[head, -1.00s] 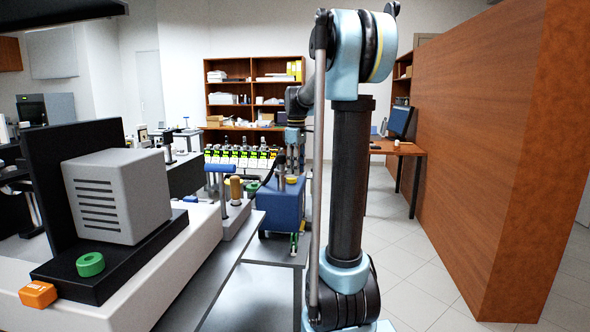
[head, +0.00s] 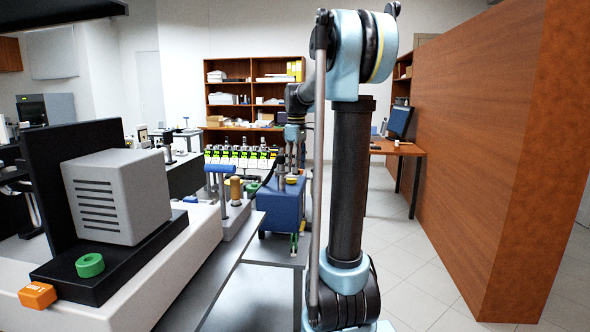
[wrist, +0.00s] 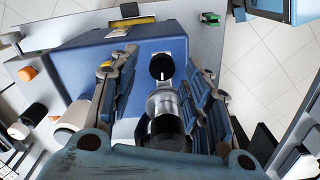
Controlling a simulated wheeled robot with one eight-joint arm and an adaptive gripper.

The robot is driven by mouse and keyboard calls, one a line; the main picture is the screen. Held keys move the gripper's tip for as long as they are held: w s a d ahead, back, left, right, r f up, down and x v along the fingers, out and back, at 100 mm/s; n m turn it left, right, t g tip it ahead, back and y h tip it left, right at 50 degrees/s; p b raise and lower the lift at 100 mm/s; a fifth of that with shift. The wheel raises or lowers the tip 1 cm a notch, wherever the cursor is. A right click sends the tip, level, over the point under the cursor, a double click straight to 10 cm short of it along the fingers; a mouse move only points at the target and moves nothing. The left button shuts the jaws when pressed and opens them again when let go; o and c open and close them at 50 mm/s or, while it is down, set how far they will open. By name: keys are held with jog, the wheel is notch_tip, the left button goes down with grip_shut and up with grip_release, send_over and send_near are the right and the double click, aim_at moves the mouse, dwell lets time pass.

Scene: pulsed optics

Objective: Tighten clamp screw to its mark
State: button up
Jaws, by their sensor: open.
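My gripper (wrist: 162,75) is open in the wrist view, its two fingers spread above a blue box (wrist: 88,62). A round black knob (wrist: 161,67) with a white line on its face lies between the fingertips, apart from both. A silver cylinder with a black end (wrist: 166,112) stands between the fingers, closer to the camera, and partly covers what is below it. I cannot tell for sure which part is the clamp screw. In the head view the blue box (head: 279,211) stands past the bench, with my gripper small above it.
A post with a blue T-handle (head: 219,169) and a brass cylinder (head: 236,189) stand left of the box. A grey housing (head: 116,195), green ring (head: 90,265) and orange block (head: 38,296) are nearer. A wooden partition (head: 510,150) is right; floor before it is clear.

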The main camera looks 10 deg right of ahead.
notch_tip(320, 180, up, 11)
dwell(0.4)
jog(key=shift+w, duration=0.1)
notch_tip(320, 180, up, 5)
jog(key=n, duration=0.6)
jog(key=f, duration=1.7)
jog(key=shift+s, duration=0.2)
jog(key=shift+c, duration=0.5)
grip_shut()
